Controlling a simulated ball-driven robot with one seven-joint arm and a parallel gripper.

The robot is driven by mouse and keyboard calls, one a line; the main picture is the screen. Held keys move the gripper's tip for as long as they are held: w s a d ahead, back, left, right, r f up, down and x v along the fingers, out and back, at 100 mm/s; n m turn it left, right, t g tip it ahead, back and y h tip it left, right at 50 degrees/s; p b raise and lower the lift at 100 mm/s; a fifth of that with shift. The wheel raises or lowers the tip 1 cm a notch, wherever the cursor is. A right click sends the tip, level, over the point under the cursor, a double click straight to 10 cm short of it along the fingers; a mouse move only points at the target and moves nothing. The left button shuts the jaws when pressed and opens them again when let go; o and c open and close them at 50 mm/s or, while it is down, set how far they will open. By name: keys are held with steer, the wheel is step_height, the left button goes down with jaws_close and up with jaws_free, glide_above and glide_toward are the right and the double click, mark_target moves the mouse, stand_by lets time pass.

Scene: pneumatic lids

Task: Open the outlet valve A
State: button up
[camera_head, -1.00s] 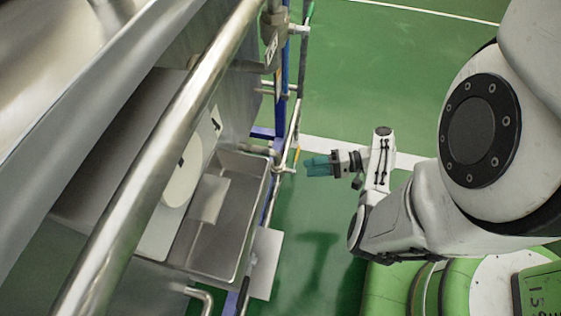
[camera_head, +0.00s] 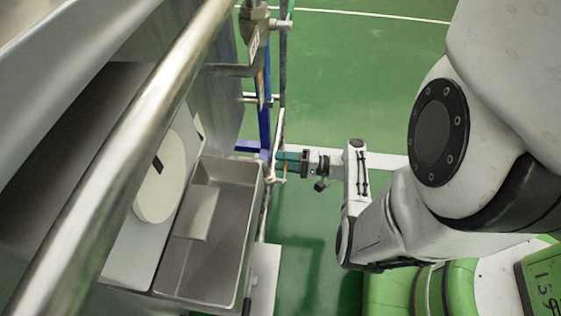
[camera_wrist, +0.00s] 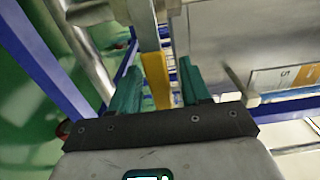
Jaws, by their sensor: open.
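A yellow valve handle (camera_wrist: 156,80) shows in the wrist view on a metal pipe fitting. My gripper (camera_wrist: 157,86) has two teal fingers, open, one on each side of this handle. No contact with the handle is visible. In the head view my gripper (camera_head: 283,160) is at the pipework just right of the steel basin, and the handle there is mostly hidden by the fingers. I cannot read a letter marking this valve as A.
A steel basin (camera_head: 247,222) lies left of my gripper. A thick steel rail (camera_head: 140,135) crosses the left side. A blue frame post (camera_head: 265,108) stands close by. Green floor is open to the right.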

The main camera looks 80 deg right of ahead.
steer(key=shift+w, duration=0.5)
jaws_close()
stand_by(0.3)
